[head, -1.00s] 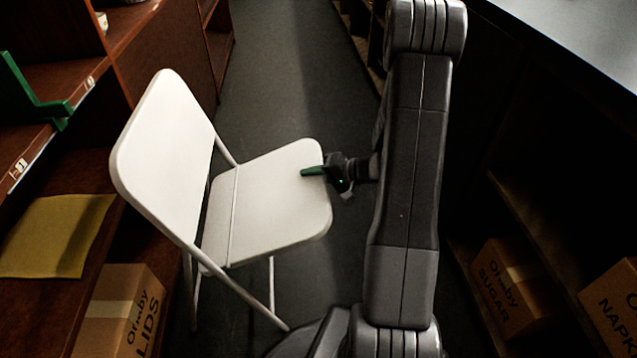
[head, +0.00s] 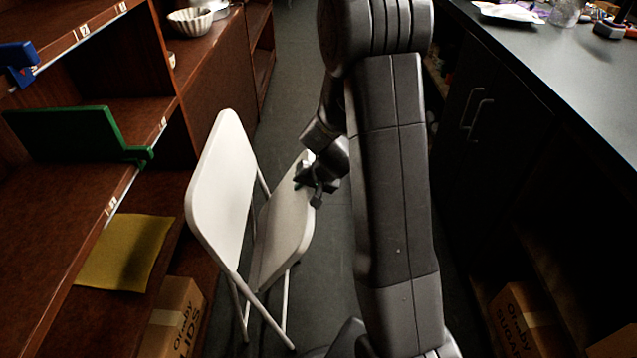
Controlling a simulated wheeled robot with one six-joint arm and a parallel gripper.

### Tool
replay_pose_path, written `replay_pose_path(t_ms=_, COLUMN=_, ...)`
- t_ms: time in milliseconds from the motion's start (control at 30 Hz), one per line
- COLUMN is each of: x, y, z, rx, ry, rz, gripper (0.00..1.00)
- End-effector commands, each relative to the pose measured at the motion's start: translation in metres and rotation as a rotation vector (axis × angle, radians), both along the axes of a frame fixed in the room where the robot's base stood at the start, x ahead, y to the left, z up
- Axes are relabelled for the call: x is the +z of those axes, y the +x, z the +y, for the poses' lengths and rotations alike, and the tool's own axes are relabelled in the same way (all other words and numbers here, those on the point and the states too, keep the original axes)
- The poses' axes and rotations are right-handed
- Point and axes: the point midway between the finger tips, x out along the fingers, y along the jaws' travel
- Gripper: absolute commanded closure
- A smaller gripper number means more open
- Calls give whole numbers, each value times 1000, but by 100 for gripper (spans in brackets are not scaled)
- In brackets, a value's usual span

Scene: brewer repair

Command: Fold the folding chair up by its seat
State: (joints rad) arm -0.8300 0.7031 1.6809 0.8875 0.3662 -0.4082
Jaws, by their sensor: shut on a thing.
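The white folding chair (head: 222,190) stands in the aisle beside the left shelves, its backrest facing me at the left. Its seat (head: 285,230) is tilted steeply up, its free edge raised toward the backrest. The chair's thin legs (head: 262,312) still cross apart near the floor. My gripper (head: 312,184) is at the seat's far right edge and shut on the seat. The fingertips are small and partly hidden against the seat.
A cardboard box (head: 172,318) sits low there. A dark counter (head: 560,75) borders the right. The aisle floor (head: 300,75) beyond the chair is clear.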

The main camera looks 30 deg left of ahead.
Motion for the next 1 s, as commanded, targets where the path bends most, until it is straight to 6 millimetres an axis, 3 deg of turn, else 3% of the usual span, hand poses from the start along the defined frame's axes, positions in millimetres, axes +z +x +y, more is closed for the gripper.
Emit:
replay_pose_path(t_ms=33, x=11, y=-3, z=8, rx=2, ry=2, rz=-5, gripper=100)
replay_pose_path(t_ms=367, x=23, y=-36, z=62, rx=1, ry=6, rz=-3, gripper=100)
replay_pose_path(t_ms=1000, x=19, y=-37, z=63, rx=-4, ry=5, rz=0, gripper=100)
